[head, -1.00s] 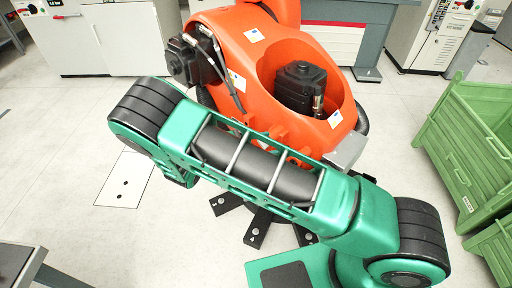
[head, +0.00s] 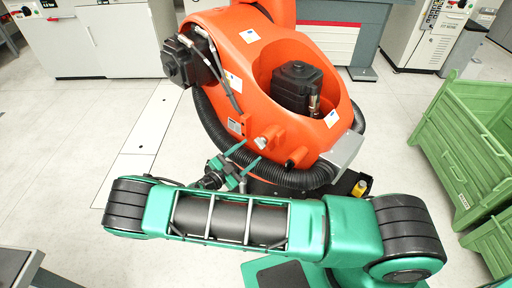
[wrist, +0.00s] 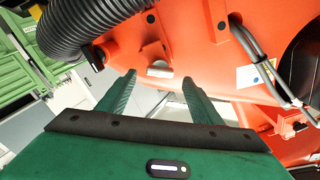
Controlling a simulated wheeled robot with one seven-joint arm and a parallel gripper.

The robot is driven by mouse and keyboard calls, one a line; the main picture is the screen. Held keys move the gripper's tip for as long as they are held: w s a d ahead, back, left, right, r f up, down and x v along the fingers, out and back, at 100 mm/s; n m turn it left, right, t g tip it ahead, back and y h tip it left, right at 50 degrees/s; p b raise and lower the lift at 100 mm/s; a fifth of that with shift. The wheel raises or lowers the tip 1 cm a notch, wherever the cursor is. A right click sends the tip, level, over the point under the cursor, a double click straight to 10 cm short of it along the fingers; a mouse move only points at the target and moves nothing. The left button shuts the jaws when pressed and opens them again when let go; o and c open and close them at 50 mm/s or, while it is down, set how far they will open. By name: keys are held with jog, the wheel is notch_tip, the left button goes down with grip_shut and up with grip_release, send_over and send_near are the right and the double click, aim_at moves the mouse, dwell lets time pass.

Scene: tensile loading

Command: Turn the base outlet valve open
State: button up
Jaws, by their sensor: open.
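A small pale metallic fitting, which looks like the base outlet valve (head: 264,143), sits low on the orange robot base (head: 290,138). Its handle position is too small to tell. It also shows in the wrist view (wrist: 159,70), between and beyond my fingertips. My gripper (head: 252,150) has two green fingers, spread apart and pointing at the orange base near the fitting. In the wrist view my gripper (wrist: 159,78) is open with nothing held between the fingers. I cannot tell whether the fingertips touch the base.
A black corrugated hose (head: 290,179) curves around the base, and also runs close by in the wrist view (wrist: 85,25). A black motor (head: 298,87) and cables stand above. Green crates (head: 465,150) are at the right. The floor at left is clear.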

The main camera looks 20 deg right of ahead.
aim_at(258, 145)
jog(key=shift+x, duration=2.45)
jog(key=c, duration=1.1)
jog(key=shift+o, duration=0.2)
jog(key=shift+d, duration=0.1)
